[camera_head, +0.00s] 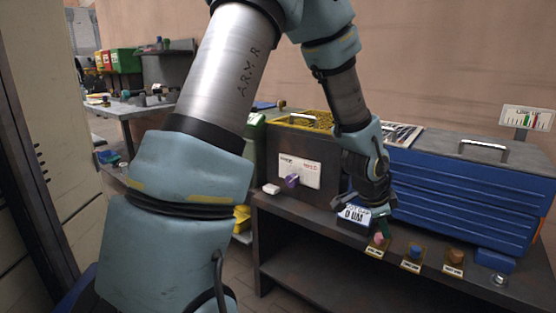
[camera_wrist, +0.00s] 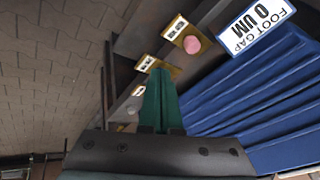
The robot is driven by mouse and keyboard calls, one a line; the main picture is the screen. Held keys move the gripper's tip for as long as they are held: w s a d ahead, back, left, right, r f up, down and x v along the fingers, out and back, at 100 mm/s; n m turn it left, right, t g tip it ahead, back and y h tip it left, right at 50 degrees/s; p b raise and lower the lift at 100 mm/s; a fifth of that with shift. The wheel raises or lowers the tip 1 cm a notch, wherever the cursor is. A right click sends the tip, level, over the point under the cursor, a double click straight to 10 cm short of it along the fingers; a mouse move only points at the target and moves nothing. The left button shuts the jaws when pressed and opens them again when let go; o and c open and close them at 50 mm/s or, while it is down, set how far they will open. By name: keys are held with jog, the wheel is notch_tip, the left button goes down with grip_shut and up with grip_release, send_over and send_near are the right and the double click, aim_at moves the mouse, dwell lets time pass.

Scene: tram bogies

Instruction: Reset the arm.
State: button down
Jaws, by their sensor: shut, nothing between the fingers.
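My arm reaches from the top of the head view down toward the bench. My gripper (camera_head: 382,222) points down over the bench's front part, beside the blue drawer cabinet (camera_head: 455,190) and just above a pink button (camera_head: 378,240). In the wrist view the green fingers of my gripper (camera_wrist: 160,75) are together with nothing between them. The pink button also shows in the wrist view (camera_wrist: 192,44), ahead of the fingertips and apart from them there. A display reading "FOOT GAP 0 UM" (camera_wrist: 258,28) lies beyond it; my gripper partly covers it in the head view.
On the dark bench (camera_head: 300,218), a blue button (camera_head: 415,251) and a brown button (camera_head: 455,256) stand right of the pink one. A small gauge (camera_head: 527,118) is behind the cabinet. Open floor lies left of the bench.

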jog(key=w+a+r+n+y, duration=0.15)
jog(key=a+n, duration=0.25)
jog(key=a, duration=0.5)
jog(key=w+a+r+n+y, duration=0.15)
jog(key=a+n, duration=0.35)
jog(key=a, duration=0.5)
jog(key=s+a+r+n+g+y, duration=0.1)
jog(key=s+a+n, duration=0.25)
jog(key=a, duration=0.35)
jog(key=s+a+r+n+y, duration=0.1)
jog(key=s+a+n, duration=0.2)
jog(key=a+n, duration=0.3)
notch_tip(320, 180, up, 13)
jog(key=a+p, duration=0.2)
jog(key=p, duration=1.1)
jog(key=shift+s, duration=0.45)
jog(key=shift+f, duration=0.1)
